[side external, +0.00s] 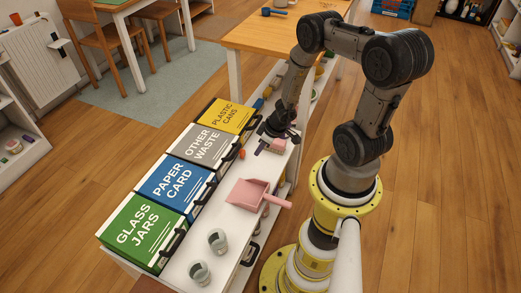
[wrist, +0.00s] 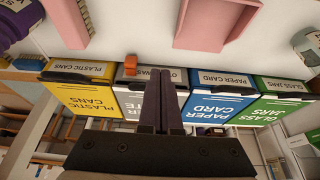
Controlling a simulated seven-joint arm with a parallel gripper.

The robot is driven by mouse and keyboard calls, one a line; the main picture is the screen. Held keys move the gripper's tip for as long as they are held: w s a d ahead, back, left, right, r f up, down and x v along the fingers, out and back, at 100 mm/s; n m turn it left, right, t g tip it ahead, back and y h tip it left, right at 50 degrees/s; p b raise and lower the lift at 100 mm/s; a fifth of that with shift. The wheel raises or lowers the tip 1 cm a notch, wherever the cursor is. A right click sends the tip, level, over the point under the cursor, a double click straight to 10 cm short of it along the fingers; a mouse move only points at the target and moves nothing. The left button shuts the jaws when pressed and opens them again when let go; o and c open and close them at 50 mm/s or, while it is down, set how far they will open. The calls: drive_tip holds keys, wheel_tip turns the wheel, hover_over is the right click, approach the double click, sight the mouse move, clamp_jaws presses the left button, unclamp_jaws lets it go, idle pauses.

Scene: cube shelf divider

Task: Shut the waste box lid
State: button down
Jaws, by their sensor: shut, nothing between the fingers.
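Four waste boxes stand in a row along the white counter: green GLASS JARS (side external: 143,227), blue PAPER CARD (side external: 177,184), grey-white OTHER WASTE (side external: 206,146) and yellow PLASTIC CANS (side external: 228,116). They also show in the wrist view, including PAPER CARD (wrist: 217,108) and PLASTIC CANS (wrist: 88,98). No lid visibly stands up; I cannot tell whether one is slightly ajar. My gripper (side external: 276,138) is over the counter, right of OTHER WASTE. In the wrist view my gripper (wrist: 160,72) is shut and empty, its fingers partly hiding OTHER WASTE (wrist: 125,103).
A pink dustpan (side external: 248,193) lies on the counter, with a pink brush (side external: 278,146) near my gripper. Two cups (side external: 217,240) (side external: 199,272) stand at the near end. A small orange object (side external: 241,154) is beside OTHER WASTE. A wooden table (side external: 265,36) stands behind.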

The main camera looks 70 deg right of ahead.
wheel_tip(320, 180, up, 10)
drive_tip(key=g, duration=0.3)
hover_over(235, 151)
drive_tip(key=s, duration=0.3)
drive_tip(key=f, duration=0.4)
drive_tip(key=w+f, duration=0.1)
drive_tip(key=f, duration=0.3)
drive_tip(key=w+f, duration=0.1)
drive_tip(key=f, duration=0.4)
drive_tip(key=shift+w, duration=0.2)
drive_tip(key=shift+r, duration=0.15)
